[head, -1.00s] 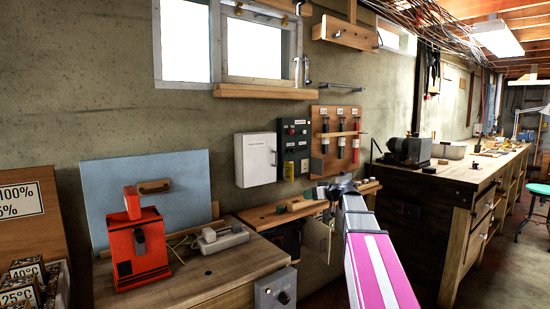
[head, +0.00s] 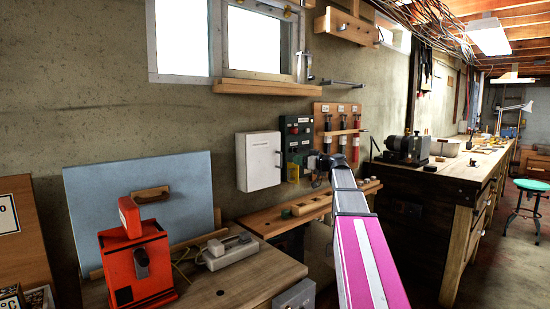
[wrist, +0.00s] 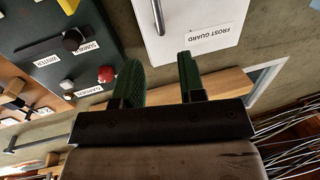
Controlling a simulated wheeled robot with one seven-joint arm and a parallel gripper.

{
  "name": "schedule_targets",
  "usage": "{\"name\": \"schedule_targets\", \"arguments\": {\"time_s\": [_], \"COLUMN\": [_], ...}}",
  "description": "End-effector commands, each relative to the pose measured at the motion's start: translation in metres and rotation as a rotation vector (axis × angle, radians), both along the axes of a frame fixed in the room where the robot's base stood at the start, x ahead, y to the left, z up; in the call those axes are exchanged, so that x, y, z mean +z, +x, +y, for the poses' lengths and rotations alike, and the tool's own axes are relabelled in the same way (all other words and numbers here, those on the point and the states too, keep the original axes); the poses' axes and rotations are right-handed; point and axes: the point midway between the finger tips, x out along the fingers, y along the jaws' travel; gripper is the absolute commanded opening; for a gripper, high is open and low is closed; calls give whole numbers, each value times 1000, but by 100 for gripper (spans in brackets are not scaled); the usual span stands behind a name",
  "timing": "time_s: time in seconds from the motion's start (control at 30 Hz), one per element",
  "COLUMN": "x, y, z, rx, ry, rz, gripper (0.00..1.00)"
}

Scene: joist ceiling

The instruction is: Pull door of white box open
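The white box (head: 259,161) hangs on the concrete wall, its door flat and seemingly closed, with a small dark handle (head: 277,159) at its right edge. In the wrist view the white box (wrist: 205,14) shows upside down with a "FROST GUARD" label, and its metal handle (wrist: 158,16) points down between the finger directions. My gripper (wrist: 160,62) is open, its two green-padded fingers apart with nothing between them. The fingertips are short of the handle in the picture. In the head view my gripper (head: 318,162) is right of the box, in front of the wall; its fingers are hard to make out.
A dark control panel (head: 297,134) with knobs is mounted just right of the box. A tool board (head: 337,122) hangs farther right. A narrow wooden shelf (head: 262,222) runs below. A workbench with a red device (head: 135,262) stands at lower left.

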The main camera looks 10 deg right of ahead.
Motion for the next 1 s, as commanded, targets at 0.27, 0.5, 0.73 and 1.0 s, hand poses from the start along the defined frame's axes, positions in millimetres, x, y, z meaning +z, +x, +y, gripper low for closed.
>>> {"name": "schedule_targets", "arguments": {"time_s": [0.27,0.5,0.73,1.0], "x": [0,0,0,0], "y": [29,58,73,75], "z": [27,57,72,75], "rx": [3,3,1,0], "ry": [1,1,0,0], "rz": [1,1,1,1], "gripper": [37,37,37,37]}}
